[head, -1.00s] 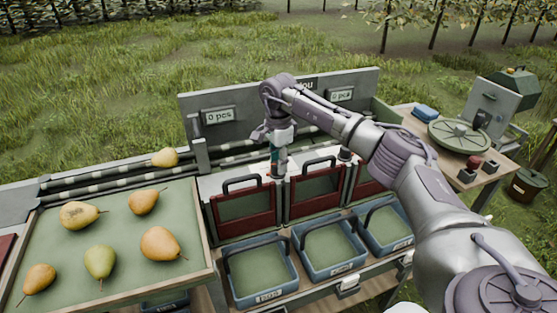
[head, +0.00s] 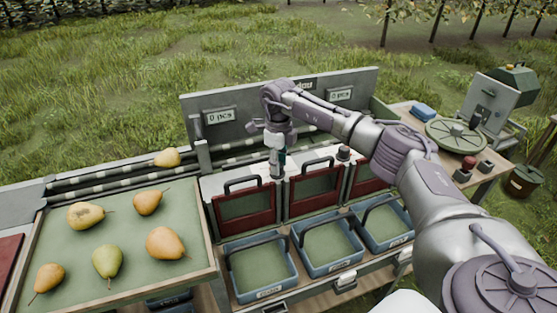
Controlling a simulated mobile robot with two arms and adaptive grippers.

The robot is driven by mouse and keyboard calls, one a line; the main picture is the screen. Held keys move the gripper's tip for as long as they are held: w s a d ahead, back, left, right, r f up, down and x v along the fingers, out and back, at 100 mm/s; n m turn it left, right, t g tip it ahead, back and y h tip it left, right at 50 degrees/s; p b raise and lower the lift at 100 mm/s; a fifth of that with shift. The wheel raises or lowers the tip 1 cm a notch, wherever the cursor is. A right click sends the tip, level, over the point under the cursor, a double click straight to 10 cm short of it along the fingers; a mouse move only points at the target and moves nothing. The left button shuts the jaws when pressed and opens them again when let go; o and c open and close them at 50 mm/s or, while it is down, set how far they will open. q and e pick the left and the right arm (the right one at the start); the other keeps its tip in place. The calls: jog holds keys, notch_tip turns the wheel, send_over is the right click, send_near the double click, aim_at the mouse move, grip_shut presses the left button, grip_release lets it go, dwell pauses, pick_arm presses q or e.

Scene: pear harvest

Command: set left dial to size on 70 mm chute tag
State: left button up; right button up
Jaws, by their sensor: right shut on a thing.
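My right gripper (head: 277,172) points down at the top of the white panel, between the left chute gate (head: 246,225) and the middle one (head: 314,212). It is shut on the left dial, which the fingers hide almost wholly, so its setting cannot be read. The other dial (head: 344,153), a dark knob, stands free between the middle gate and the right gate (head: 359,190). Pale tags on the blue crates, such as the left crate's tag (head: 269,292), are too small to read. My left gripper is out of view.
A green sorting tray (head: 134,290) with several pears lies at the left. Blue crates (head: 232,283) stand below the gates. A grey board (head: 250,135) with "0 pcs" displays rises behind my gripper. A side table (head: 405,112) stands at the right.

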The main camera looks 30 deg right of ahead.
jog(key=m+p, duration=0.1)
jog(key=m, duration=0.4)
jog(key=shift+r+m, duration=0.15)
jog(key=shift+m, duration=0.15)
jog(key=m+p, duration=0.2)
jog(key=m, duration=0.3)
jog(key=shift+a+m, duration=0.15)
jog(key=shift+m, duration=0.25)
jog(key=shift+w, duration=0.1)
jog(key=o, duration=1.1)
jog(key=shift+o, duration=0.2)
notch_tip(320, 180, up, 12)
